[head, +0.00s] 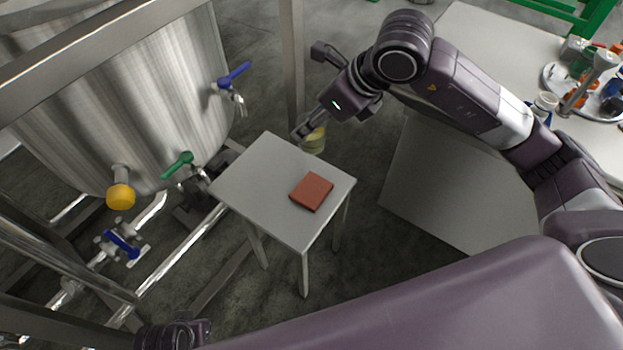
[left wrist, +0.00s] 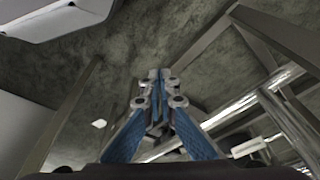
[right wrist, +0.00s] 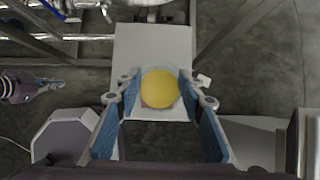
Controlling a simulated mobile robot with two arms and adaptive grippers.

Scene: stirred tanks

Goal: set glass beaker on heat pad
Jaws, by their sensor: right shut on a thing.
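The glass beaker (head: 315,141) with yellow liquid is in my right gripper (head: 307,131), beyond the far right edge of a small grey table. In the right wrist view the beaker (right wrist: 160,87) sits between the blue-padded fingers of that gripper (right wrist: 160,86), seen from above. The heat pad (head: 311,191), a flat red-brown square, lies on the table's right part, nearer me than the beaker, with nothing on it. In the right wrist view a reddish patch shows at the beaker's lower edge. My left gripper (left wrist: 158,78) is shut and empty above the floor, in the left wrist view.
The small grey table (head: 258,180) has a bare left half. A steel tank (head: 130,90) with valves and pipes stands at the left. A white bench (head: 480,50) with a round tray of bottles (head: 590,105) is at the right.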

